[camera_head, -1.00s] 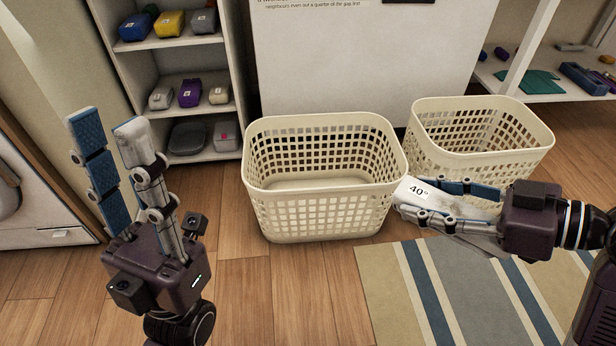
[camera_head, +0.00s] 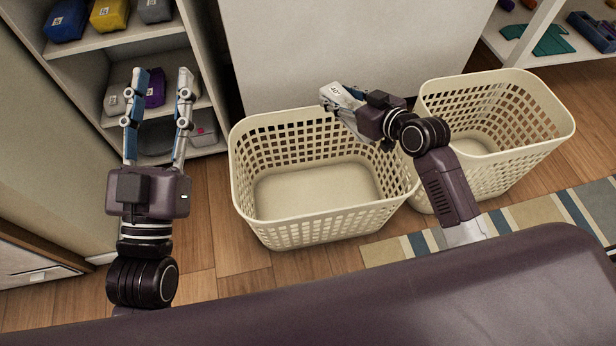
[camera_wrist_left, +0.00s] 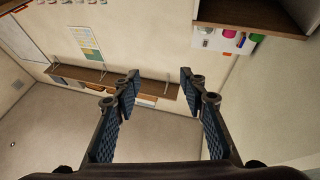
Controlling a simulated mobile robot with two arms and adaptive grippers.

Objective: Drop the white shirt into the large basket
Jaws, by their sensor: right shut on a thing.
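My right gripper (camera_head: 340,97) is shut on the white shirt (camera_head: 346,95), a small folded white piece with a "40°" mark. It holds the shirt above the back right rim of the left cream basket (camera_head: 318,222). That basket looks empty and a little larger than the right cream basket (camera_head: 540,150), which stands beside it. My right arm partly hides both baskets' facing sides. My left gripper (camera_head: 160,88) points up, open and empty, left of the baskets. Its spread fingers also show in the left wrist view (camera_wrist_left: 160,90).
A white shelf unit (camera_head: 120,50) with several folded coloured items stands behind my left gripper. A white panel (camera_head: 350,40) rises behind the baskets. Another shelf (camera_head: 540,60) is at the back right. A striped rug (camera_head: 560,215) lies on the wooden floor at right.

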